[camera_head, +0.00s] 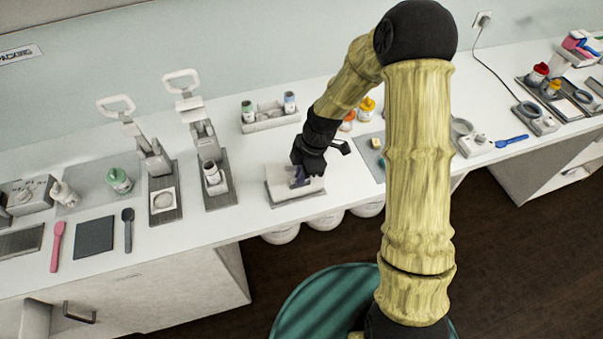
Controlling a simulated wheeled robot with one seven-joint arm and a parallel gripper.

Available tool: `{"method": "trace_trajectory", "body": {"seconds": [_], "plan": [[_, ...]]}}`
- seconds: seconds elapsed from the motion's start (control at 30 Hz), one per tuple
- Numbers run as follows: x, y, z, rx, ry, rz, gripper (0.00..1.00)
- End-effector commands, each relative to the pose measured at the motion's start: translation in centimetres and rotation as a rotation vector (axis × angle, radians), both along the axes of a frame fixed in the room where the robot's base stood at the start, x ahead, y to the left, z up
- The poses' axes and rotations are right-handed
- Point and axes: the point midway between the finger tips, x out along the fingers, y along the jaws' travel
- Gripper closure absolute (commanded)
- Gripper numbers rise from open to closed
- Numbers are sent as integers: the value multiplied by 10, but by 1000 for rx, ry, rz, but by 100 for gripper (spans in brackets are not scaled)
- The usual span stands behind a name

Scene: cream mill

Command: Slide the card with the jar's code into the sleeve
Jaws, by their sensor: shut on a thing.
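My gripper (300,176) is low over a pale block-like holder (284,194) near the front of the white counter. Small jars (289,101) stand in a pale rack (272,122) behind and left of my gripper. A jar with a green lid (119,180) stands at the left. I cannot make out which thing is the sleeve.
Two lever presses (162,180) (213,172) stand left of the holder. A dark square mat (94,237), a pink spatula (57,245) and a dark spoon (128,230) lie farther left. My arm covers the counter right of the gripper. Bare counter lies between rack and presses.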

Motion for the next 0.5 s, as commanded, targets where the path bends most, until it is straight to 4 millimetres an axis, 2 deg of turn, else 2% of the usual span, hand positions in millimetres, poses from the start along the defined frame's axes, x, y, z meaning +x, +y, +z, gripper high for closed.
{"method": "trace_trajectory", "body": {"seconds": [0.03, 0.13, 0.5], "plan": [[-1, 0, -2, -1, 3, 0, 88], [-1, 0, -2, -1, 2, 0, 69], [0, 0, -2, -1, 2, 0, 69]]}}
